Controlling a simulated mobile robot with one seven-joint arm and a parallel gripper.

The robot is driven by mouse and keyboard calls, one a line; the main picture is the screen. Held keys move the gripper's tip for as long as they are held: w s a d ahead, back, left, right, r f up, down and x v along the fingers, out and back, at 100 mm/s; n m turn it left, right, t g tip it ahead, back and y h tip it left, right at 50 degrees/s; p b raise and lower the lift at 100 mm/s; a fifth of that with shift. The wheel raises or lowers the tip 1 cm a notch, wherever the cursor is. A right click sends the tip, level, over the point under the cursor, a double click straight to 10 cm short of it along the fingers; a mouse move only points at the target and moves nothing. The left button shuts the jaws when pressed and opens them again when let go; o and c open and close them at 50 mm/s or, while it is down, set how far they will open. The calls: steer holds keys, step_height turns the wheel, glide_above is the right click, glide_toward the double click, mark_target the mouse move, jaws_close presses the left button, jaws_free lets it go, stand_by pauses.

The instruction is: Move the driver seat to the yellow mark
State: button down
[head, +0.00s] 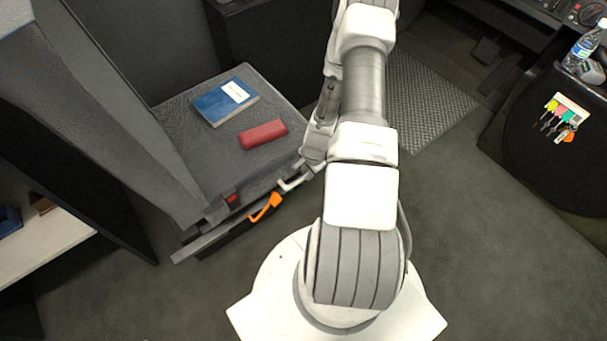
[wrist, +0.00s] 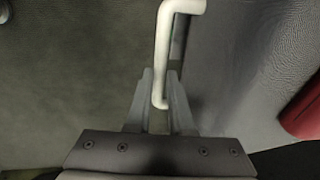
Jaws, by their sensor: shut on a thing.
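The grey driver seat (head: 190,135) stands at the left in the head view, its backrest to the left. A blue book (head: 226,102) and a red case (head: 263,134) lie on its cushion. An orange lever (head: 265,207) is low on its near side. A pale bent bar (head: 297,182) sticks out at the cushion's front corner. My gripper (wrist: 160,75) is shut on this bar (wrist: 163,45) in the wrist view, with one finger on each side. My arm partly hides the grip in the head view. No yellow mark shows in either view.
Pedals (head: 487,50) and a metal floor plate (head: 425,95) are at the back. A white shelf (head: 45,240) is at the left. The floor right of my arm is clear.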

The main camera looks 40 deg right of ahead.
steer(key=shift+a, duration=0.15)
steer(key=c, duration=0.8)
jaws_free()
steer(key=shift+a, duration=0.1)
steer(key=s+r+p, duration=0.3)
steer(key=r+p, duration=0.2)
steer(key=r, duration=1.2)
steer(key=shift+s+p, duration=0.15)
steer(key=shift+p, duration=0.2)
